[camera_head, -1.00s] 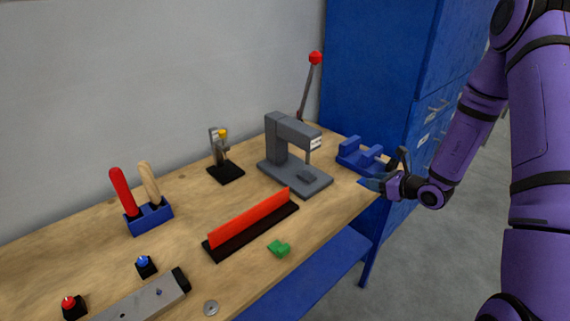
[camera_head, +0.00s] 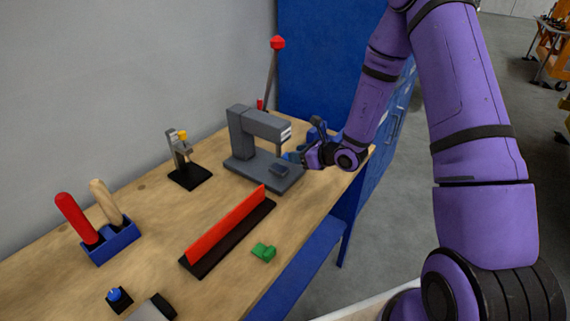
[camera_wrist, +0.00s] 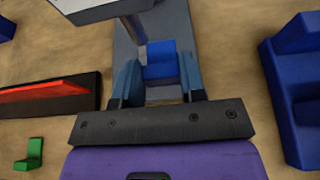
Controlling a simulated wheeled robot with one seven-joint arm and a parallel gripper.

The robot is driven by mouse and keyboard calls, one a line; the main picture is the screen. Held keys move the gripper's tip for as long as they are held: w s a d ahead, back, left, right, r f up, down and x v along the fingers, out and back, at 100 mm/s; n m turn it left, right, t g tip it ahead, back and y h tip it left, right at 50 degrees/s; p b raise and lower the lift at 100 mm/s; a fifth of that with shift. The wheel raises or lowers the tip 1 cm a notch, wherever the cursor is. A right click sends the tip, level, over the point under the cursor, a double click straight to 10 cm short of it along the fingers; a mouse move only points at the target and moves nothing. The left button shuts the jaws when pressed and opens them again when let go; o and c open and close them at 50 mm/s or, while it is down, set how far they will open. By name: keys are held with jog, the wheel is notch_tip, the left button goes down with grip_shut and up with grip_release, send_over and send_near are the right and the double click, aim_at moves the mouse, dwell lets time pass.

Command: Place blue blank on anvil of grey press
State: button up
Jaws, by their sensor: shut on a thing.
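The grey press (camera_head: 262,125) stands near the back right of the bench, its arm over a base with a small raised anvil block (camera_head: 279,170). My gripper (camera_wrist: 160,80) is shut on the blue blank (camera_wrist: 161,58), a small stepped block between its two bluish fingers. In the head view my gripper (camera_head: 291,157) is at the right side of the press, close beside the anvil. In the wrist view the blank is over the grey press base (camera_wrist: 128,52), near the ram (camera_wrist: 135,28). The blank hides the anvil there, and I cannot tell whether they touch.
A blue fixture (camera_wrist: 290,90) stands right of my gripper, partly hidden in the head view. A red bar on a black base (camera_head: 228,228) and a green piece (camera_head: 264,251) lie in front of the press. A small black-based tool (camera_head: 186,165) stands to its left.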

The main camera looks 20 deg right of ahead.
aim_at(286, 171)
jog(key=a, duration=0.1)
jog(key=w+a, duration=0.1)
jog(key=a, duration=0.1)
jog(key=shift+w+f, duration=0.1)
jog(key=shift+f, duration=0.05)
jog(key=shift+w+a+f, duration=0.1)
jog(key=shift+a+f, duration=0.15)
jog(key=shift+f, duration=0.65)
jog(key=shift+w+a+f, duration=0.1)
jog(key=shift+a+f, duration=0.1)
jog(key=shift+f, duration=0.7)
jog(key=shift+c, duration=0.3)
jog(key=shift+f, duration=0.15)
jog(key=o, duration=1)
jog(key=shift+o, duration=0.2)
